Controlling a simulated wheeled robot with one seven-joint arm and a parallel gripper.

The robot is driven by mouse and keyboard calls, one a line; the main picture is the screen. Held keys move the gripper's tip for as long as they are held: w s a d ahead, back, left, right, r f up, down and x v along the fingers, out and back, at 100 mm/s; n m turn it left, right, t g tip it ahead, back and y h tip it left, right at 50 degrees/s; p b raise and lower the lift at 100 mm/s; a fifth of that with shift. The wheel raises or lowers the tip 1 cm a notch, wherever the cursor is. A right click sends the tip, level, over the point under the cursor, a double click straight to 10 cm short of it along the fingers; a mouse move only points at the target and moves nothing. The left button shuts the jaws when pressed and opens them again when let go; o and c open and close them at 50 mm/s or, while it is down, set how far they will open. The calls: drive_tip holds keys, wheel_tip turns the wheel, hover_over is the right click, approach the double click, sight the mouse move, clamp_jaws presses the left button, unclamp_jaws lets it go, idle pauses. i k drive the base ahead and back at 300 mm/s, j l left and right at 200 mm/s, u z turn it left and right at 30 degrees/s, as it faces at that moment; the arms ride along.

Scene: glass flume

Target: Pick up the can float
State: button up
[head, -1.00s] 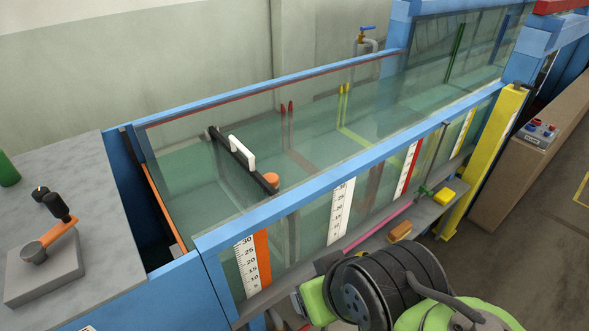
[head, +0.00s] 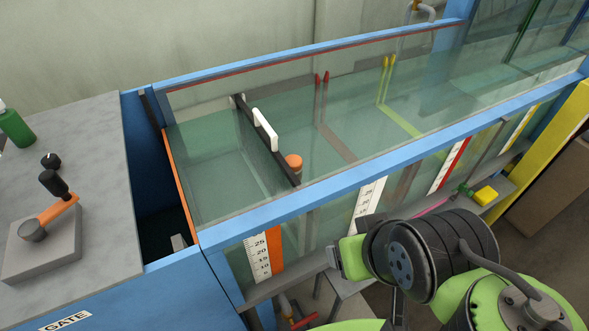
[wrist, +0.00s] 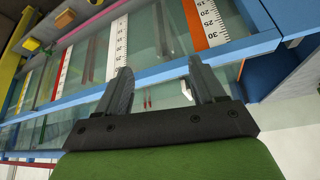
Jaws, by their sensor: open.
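A small orange cylinder (head: 294,161), which looks like the can float, is inside the glass flume. It is close beside the dark bar (head: 265,145) with the white handle (head: 265,131), near the front glass. I cannot make it out in the wrist view. My gripper (wrist: 160,80) is open in the wrist view, with nothing between its two fingers. It is outside the flume's front side, apart from the orange cylinder.
The flume's blue front rail (head: 400,155) and glass wall stand between my arm and the cylinder. Red-tipped posts (head: 321,78) and yellow-tipped posts (head: 387,64) stand in the flume. A yellow block (head: 486,195) is on the ledge. A grey bench (head: 70,130) with a lever is at left.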

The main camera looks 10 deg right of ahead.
sight(296, 163)
drive_tip(key=k+l+u, duration=0.6)
drive_tip(key=l+u, duration=0.35)
drive_tip(key=k+l+u, duration=0.3)
drive_tip(key=l+u, duration=0.35)
drive_tip(key=l, duration=0.15)
drive_tip(key=l+u, duration=0.5)
drive_tip(key=l, duration=0.15)
drive_tip(key=l+u, duration=0.45)
drive_tip(key=l, duration=0.25)
drive_tip(key=l+u, duration=0.3)
drive_tip(key=l, duration=0.15)
